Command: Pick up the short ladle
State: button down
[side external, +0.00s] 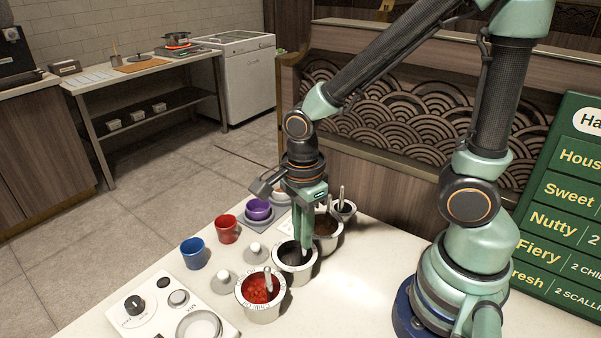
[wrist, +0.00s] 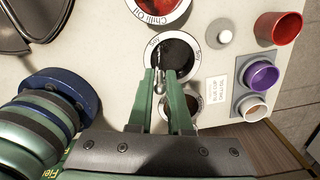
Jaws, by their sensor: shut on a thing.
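My gripper (side external: 306,246) points down over the dark sauce well marked Soy (side external: 293,270), at its rim. In the wrist view my gripper (wrist: 159,78) is shut on a metal ladle (wrist: 160,87), whose handle shows between the two green fingers. The ladle's lower end is at or in the dark sauce of the Soy well (wrist: 182,72); its bowl is hidden. Other ladles stand in the red chilli oil well (side external: 262,312), the brown sauce well (side external: 329,242) and a smaller far well (side external: 345,214). I cannot compare their full lengths.
A blue cup (side external: 192,253), a red cup (side external: 227,230) and a purple cup (side external: 258,210) stand left of the wells. White-knobbed lids (side external: 253,253) lie between. A control panel (side external: 150,310) is at front left. The counter right of the wells is clear.

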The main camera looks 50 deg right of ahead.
notch_tip(320, 180, up, 19)
dwell(0.4)
jog(key=shift+f, duration=0.2)
jog(key=shift+f, duration=9.75)
jog(key=shift+r, duration=0.1)
jog(key=shift+r, duration=3.75)
